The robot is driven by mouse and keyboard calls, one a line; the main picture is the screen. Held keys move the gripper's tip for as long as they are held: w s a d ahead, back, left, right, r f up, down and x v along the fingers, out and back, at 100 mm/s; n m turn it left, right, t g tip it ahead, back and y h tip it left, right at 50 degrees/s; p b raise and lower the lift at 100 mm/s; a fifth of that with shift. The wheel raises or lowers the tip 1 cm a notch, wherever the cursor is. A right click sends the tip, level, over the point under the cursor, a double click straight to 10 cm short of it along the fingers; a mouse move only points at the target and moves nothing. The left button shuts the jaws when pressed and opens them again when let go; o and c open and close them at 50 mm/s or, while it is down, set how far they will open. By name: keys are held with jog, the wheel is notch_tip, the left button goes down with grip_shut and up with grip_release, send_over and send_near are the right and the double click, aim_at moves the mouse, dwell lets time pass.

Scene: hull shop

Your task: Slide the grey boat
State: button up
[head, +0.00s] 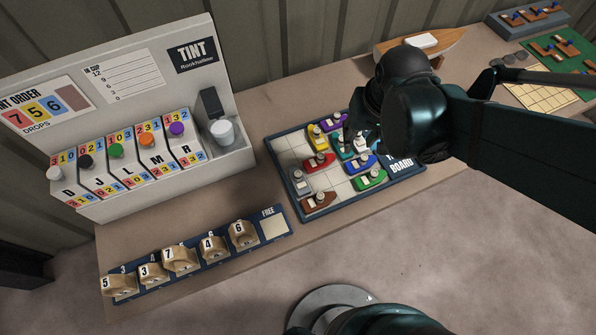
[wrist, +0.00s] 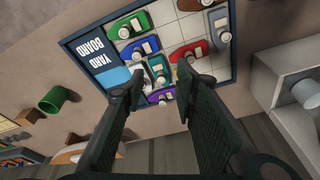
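The grey boat (head: 302,183) sits at the left edge of the gridded yard board (head: 335,184) in the head view, just above a brown boat (head: 318,204). In the wrist view the grey boat (wrist: 219,28) lies near the board's right edge, apart from my fingers. My gripper (head: 350,135) is over the far part of the board, by the teal and purple boats. In the wrist view my gripper (wrist: 160,84) is open, its two fingers spread, with teal and purple boats showing between the tips. I cannot tell whether the fingers touch any boat.
Red (head: 318,162), yellow (head: 316,134), blue (head: 361,163) and green (head: 371,180) boats also sit on the board. Bare squares show at its left and middle. A tint machine (head: 165,150) stands left. Numbered wooden pieces (head: 178,258) line the front. A wooden hull (head: 440,47) lies behind.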

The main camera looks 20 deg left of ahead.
jog(key=s+a+f+n+g+p, duration=0.1)
jog(key=s+a+f+n, duration=0.15)
jog(key=a+f, duration=0.45)
jog(key=g+h, duration=0.1)
send_over(298, 173)
notch_tip(298, 173, down, 2)
jog(key=shift+f+p, duration=0.1)
jog(key=shift+p, duration=0.25)
jog(key=shift+f, duration=0.1)
jog(key=shift+f+b, duration=0.65)
jog(key=shift+f, duration=3.15)
jog(key=shift+c, duration=0.4)
